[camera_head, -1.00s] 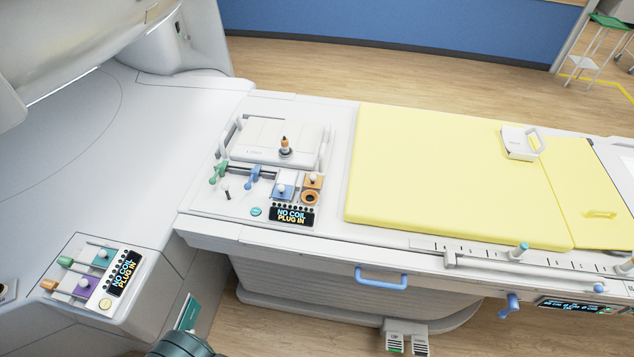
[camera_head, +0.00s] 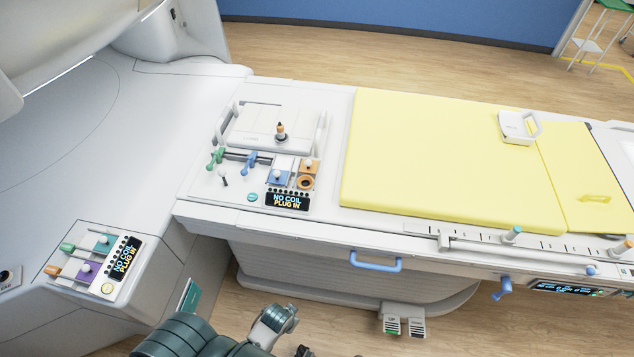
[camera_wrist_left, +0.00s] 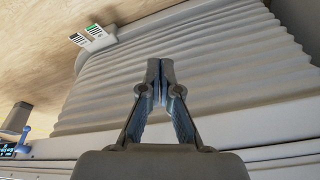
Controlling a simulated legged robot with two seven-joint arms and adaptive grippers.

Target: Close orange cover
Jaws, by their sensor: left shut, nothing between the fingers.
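The orange cover (camera_head: 309,167) is on the white control panel at the head end of the patient table. It stands raised, and the orange-rimmed round socket (camera_head: 306,182) below it is exposed. A blue cover (camera_head: 281,174) sits just to its left. My left gripper (camera_wrist_left: 160,72) is shut and empty in the left wrist view, in front of the ribbed table base. In the head view my left arm is at the bottom, below the table edge and well apart from the cover; the fingertips are not clear there. My right gripper is not in view.
A display (camera_head: 287,201) lies below the socket. Green (camera_head: 214,158) and blue levers stand left of the covers, with an upright orange-tipped knob (camera_head: 281,131) above. A blue handle (camera_head: 375,262) sticks out from the table side. Foot pedals (camera_head: 403,322) stand on the floor.

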